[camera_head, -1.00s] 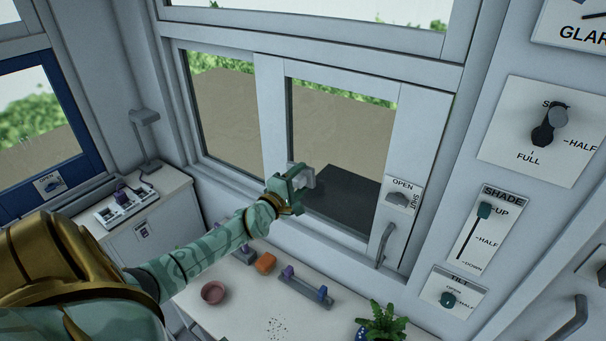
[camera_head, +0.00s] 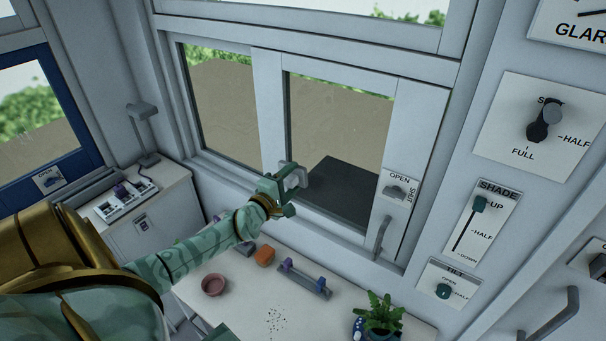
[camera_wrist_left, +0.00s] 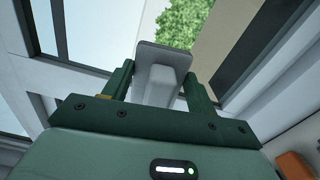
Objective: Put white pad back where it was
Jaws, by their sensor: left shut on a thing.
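The white pad (camera_head: 298,178) is in front of the window glass in the head view, partly hidden by my green left gripper (camera_head: 284,186). In the left wrist view the pad (camera_wrist_left: 163,54) shows as a pale flat plate with a narrower block behind it. The two fingers of my left gripper (camera_wrist_left: 155,86) are shut on that block, one on each side. I cannot tell whether the pad touches the glass. My right gripper is not in view.
A window handle (camera_head: 381,238) sticks out at right.

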